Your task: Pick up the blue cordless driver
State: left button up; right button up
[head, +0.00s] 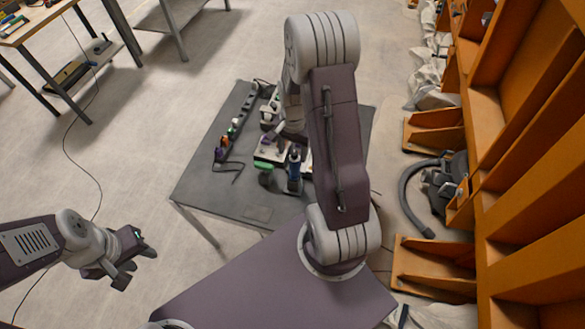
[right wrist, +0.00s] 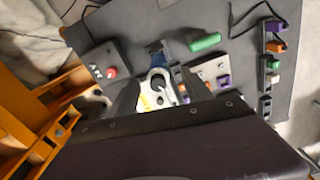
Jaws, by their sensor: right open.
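The blue cordless driver (head: 294,165) stands out as a blue and dark shape on the grey table, below my right wrist in the head view. In the right wrist view its blue part (right wrist: 156,50) shows just beyond the fingertips, and the rest is hard to make out. My right gripper (right wrist: 160,72) is open above the table, with a white and yellow part visible between its fingers. My right arm partly hides the table in the head view. My left gripper (head: 135,267) is open and empty, off to the left above the floor.
The grey table (head: 205,185) carries a power strip (head: 236,125) with coloured plugs. Orange shelving (head: 510,150) lines the right side.

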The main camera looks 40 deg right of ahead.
aim_at(295, 161)
jog(key=shift+s+a+f, duration=0.1)
jog(key=shift+s+f, duration=0.15)
jog(key=shift+f, duration=0.1)
jog(key=f, duration=0.3)
jog(key=f+p, duration=0.1)
jog(key=f, duration=0.1)
jog(key=shift+w+d+f, duration=0.2)
jog(key=shift+d+f, duration=0.15)
jog(key=shift+d, duration=0.05)
grip_shut()
